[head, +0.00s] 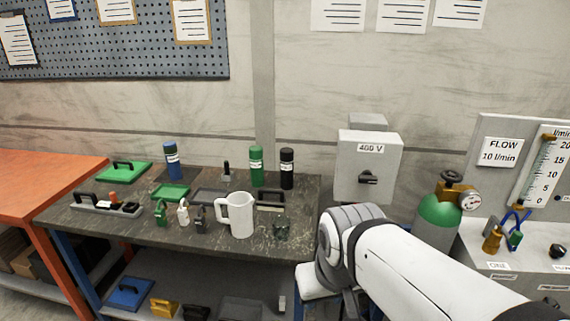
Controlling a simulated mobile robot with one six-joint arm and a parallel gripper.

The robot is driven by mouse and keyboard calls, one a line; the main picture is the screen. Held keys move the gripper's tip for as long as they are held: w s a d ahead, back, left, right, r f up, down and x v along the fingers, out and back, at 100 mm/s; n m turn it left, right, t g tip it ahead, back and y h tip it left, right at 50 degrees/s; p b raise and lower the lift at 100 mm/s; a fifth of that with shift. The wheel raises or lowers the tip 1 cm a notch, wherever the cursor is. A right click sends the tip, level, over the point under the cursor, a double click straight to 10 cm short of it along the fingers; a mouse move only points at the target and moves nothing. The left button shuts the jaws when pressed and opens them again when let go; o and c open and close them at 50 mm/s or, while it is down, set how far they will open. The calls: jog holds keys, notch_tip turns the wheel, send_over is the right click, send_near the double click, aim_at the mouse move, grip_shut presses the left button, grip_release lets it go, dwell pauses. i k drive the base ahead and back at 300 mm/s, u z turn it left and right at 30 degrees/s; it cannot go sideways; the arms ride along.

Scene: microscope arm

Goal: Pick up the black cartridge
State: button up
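The black cartridge (287,168) is an upright black cylinder with a pale label band. It stands at the back right of the dark worktop (75,222), just right of a green cartridge (257,166). A blue cartridge (172,161) stands further left. My white arm reaches in from the lower right, with its grey joint to the right of the worktop and nearer than the cartridge. My gripper's fingers do not show. Nothing of my arm touches the black cartridge.
A black-handled item (270,198) lies close before the black cartridge. Several padlocks stand at the front. A grey 400 V box (367,160) and green gas cylinder (437,216) are right.

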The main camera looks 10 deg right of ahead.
aim_at(286, 153)
jog(key=z, duration=0.15)
jog(key=i, duration=1)
jog(key=u, duration=1.6)
jog(key=k, duration=0.9)
jog(key=z, duration=0.9)
jog(key=i, duration=0.65)
jog(key=z, duration=0.05)
